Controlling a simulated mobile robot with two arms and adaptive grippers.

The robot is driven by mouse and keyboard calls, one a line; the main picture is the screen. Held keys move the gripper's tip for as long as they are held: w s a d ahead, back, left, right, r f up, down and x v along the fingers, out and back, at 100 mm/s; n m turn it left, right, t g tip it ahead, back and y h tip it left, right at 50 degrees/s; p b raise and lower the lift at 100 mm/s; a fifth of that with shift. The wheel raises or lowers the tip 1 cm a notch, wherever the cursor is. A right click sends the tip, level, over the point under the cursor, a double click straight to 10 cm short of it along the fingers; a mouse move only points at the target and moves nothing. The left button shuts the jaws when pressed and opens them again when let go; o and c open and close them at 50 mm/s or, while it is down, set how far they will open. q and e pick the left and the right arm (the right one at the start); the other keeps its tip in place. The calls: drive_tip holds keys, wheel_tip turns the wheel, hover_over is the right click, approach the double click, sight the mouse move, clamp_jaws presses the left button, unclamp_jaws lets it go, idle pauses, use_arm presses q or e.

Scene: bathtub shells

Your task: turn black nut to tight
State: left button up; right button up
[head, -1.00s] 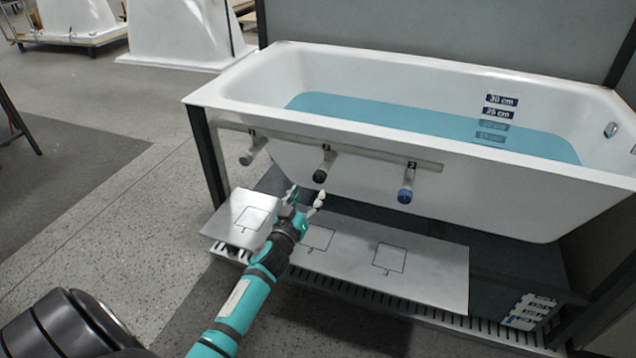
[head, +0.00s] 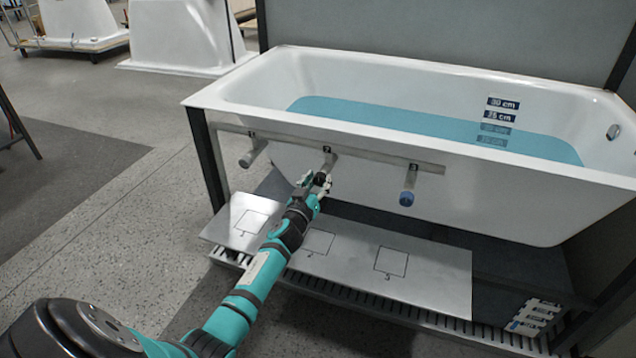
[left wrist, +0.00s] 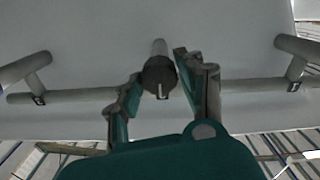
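The black nut (left wrist: 159,76) is on the end of the middle pipe, marked 2, on the rail in front of the bathtub. In the head view the nut (head: 321,179) is partly hidden by my left gripper (head: 313,181). In the left wrist view my left gripper (left wrist: 155,82) has one finger on each side of the nut. A pale mark runs down the nut's face. My right gripper is not in view.
A grey-capped pipe (head: 247,159) is left of the nut and a blue-capped pipe (head: 406,198) right of it, both on the metal rail (head: 375,156). The bathtub (head: 450,191) holds blue water. A metal plate (head: 430,278) with marked squares lies below.

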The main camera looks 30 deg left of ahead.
use_arm(q)
drive_tip(key=c, duration=0.6)
drive_tip(key=shift+m, duration=0.3)
drive_tip(key=m, duration=0.3)
drive_tip(key=shift+m, duration=0.3)
drive_tip(key=m, duration=0.4)
drive_tip(key=shift+f, duration=0.1)
drive_tip(key=m+b, duration=0.1)
drive_tip(key=m, duration=0.3)
drive_tip(key=shift+d, duration=0.1)
drive_tip(key=m, duration=0.4)
drive_tip(key=shift+m, duration=0.9)
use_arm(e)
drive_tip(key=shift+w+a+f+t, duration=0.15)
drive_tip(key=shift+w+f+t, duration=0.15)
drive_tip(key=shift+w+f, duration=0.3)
